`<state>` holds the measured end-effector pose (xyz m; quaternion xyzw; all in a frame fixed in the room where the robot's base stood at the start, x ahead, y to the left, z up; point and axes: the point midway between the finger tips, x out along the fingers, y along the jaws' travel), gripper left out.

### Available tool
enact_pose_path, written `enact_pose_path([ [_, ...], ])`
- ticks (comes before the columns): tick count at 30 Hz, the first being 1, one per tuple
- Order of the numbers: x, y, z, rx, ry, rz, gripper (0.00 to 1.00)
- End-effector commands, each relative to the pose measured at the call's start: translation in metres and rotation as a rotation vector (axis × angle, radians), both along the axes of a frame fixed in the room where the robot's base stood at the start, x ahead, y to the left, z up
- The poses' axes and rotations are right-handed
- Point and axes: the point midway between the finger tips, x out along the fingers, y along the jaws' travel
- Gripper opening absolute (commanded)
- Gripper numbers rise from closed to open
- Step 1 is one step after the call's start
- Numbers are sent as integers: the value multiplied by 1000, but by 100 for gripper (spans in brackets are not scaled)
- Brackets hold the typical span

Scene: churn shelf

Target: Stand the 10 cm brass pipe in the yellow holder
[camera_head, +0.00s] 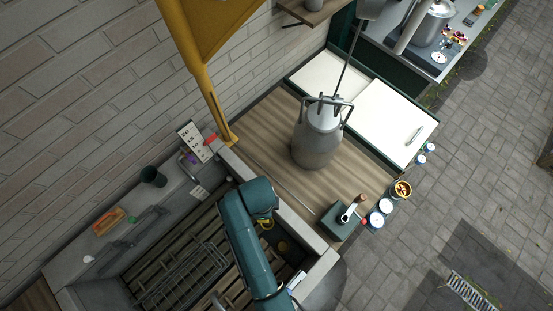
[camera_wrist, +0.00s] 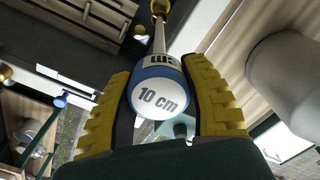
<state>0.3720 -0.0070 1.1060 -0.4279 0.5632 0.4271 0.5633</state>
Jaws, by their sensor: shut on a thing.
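In the wrist view my gripper (camera_wrist: 155,68), with yellow ridged pads, is closed around a piece with a round white end marked "10 cm" (camera_wrist: 160,98) and a blue rim. Behind that end are a white printed band and a thin pale shaft running up the picture to a small brass-yellow end (camera_wrist: 160,7). The piece points away from the camera. In the head view my arm hides most of the gripper and the held piece. A small yellow shape (camera_head: 267,225) shows beside the arm's end; I cannot tell whether it is a pad or a holder. No yellow holder is clearly recognisable.
A metal churn (camera_head: 316,145) stands on the wooden counter. A green box (camera_head: 339,222) and several small jars (camera_head: 376,219) are at its right edge. The slatted trough holds a wire rack (camera_head: 182,276). A yellow post (camera_head: 212,105) and dark cup (camera_head: 153,176) stand near the wall.

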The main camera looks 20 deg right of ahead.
Motion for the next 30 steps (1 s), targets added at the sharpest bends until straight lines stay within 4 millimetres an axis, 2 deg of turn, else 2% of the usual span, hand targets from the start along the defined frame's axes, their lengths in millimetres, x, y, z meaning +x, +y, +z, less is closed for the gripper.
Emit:
enact_pose_path([
  [3, 6, 3, 7, -1, 1, 5, 7],
  [8, 7, 4, 2, -1, 1, 7, 7],
  [14, 6, 3, -18, 0, 2, 7, 7],
  [16, 6, 3, -33, 0, 2, 7, 7],
  [24, 7, 3, -68, -1, -2, 7, 7],
  [30, 7, 3, -74, -1, -2, 7, 7],
])
